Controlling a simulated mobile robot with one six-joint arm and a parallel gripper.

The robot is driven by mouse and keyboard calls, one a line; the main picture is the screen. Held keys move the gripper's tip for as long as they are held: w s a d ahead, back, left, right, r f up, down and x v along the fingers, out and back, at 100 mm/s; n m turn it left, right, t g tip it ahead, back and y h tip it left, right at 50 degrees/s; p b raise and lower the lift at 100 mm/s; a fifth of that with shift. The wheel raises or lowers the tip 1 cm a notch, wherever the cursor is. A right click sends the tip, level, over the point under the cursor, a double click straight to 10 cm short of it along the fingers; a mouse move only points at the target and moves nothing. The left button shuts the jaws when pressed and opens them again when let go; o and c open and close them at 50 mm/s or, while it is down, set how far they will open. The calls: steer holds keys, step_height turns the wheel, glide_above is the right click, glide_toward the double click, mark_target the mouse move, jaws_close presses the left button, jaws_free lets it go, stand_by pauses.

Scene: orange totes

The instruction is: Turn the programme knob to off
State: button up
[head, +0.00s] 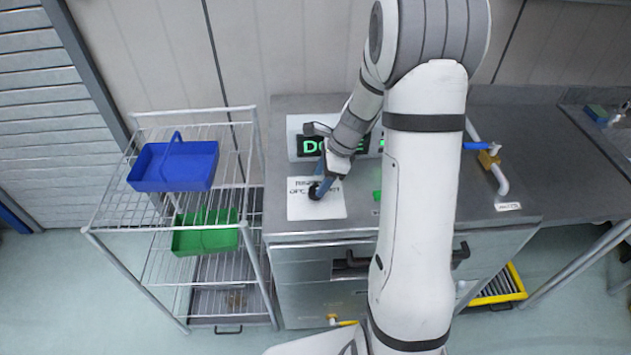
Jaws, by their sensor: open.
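The programme knob (314,193) is a small dark knob on a white panel (318,211) on the grey counter. The panel carries printed lettering, partly covered by my gripper, and I cannot read the knob's setting. My gripper (322,184) is open and sits right at the knob, reaching down from above. I cannot tell whether its fingers touch the knob or stand on both sides of it. A display (308,146) with green letters starting "DO" stands behind the panel, partly hidden by my arm.
A wire rack (105,215) at left holds a blue basket (172,166) and a green bin (205,238). A pipe with a brass valve and blue handle (489,159) is right of my arm. A green button (377,196) lies right of the panel. The counter further right is mostly clear.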

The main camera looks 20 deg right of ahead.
mark_target(316, 189)
steer(key=shift+x, duration=1.6)
steer(key=shift+d+f, duration=0.1)
steer(key=shift+c, duration=0.2)
